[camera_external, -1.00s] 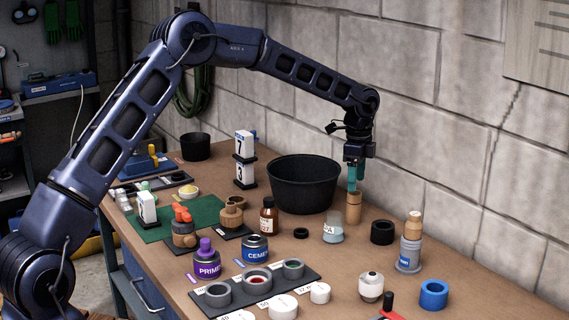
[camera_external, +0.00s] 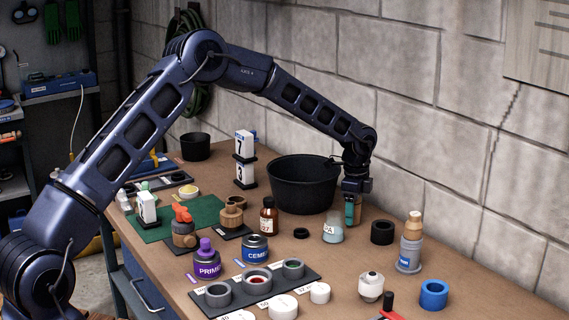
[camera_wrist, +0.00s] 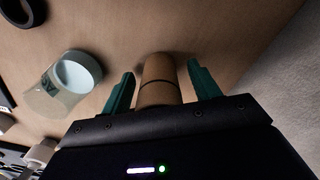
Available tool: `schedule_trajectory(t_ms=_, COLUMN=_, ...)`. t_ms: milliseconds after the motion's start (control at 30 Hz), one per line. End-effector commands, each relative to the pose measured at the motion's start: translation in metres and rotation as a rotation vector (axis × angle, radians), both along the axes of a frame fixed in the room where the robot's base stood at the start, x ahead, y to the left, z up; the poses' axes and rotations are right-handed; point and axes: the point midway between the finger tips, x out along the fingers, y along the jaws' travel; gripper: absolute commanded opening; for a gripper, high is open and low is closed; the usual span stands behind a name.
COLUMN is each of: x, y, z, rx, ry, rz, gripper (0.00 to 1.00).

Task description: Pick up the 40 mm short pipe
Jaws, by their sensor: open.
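A tan, upright cylinder with a dark seam ring (camera_wrist: 157,72) stands on the bench beside the black tub. No readable label shows on it, so I cannot tell whether it is the 40 mm short pipe. My gripper (camera_wrist: 161,84) is open, with one teal finger on each side of this cylinder and a gap to each finger. In the external view my gripper (camera_external: 352,210) is low over the bench and mostly hides the cylinder. Grey ring pieces sit in a dark labelled holder (camera_external: 238,299) at the front.
The black tub (camera_external: 303,185) stands close left of my gripper. A clear jar (camera_external: 333,229) stands in front, a black ring (camera_external: 382,232) to the right. A grey bottle (camera_external: 410,250) and blue ring (camera_external: 433,295) are further right. The block wall (camera_external: 450,170) is close behind.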

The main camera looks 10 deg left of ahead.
Motion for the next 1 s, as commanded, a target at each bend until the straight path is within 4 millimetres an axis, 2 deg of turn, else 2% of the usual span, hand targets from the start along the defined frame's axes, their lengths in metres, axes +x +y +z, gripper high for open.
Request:
schedule_trajectory(t_ms=133, x=0.000, y=0.000, z=0.000, rx=0.000, ry=0.000, rz=0.000, gripper=0.61)
schedule_trajectory(t_ms=167, x=0.000, y=0.000, z=0.000, rx=0.000, ry=0.000, rz=0.000, gripper=0.58)
schedule_trajectory(t_ms=400, x=0.000, y=0.000, z=0.000, rx=0.000, ry=0.000, rz=0.000, gripper=0.12)
schedule_trajectory(t_ms=767, x=0.000, y=0.000, z=0.007, rx=0.000, ry=-0.001, rz=0.000, gripper=0.12)
schedule_trajectory(t_ms=867, x=0.001, y=0.000, z=0.019, rx=0.000, ry=-0.002, rz=0.000, gripper=0.12)
schedule_trajectory(t_ms=1000, x=0.001, y=0.000, z=0.047, rx=-0.001, ry=-0.003, rz=0.000, gripper=0.12)
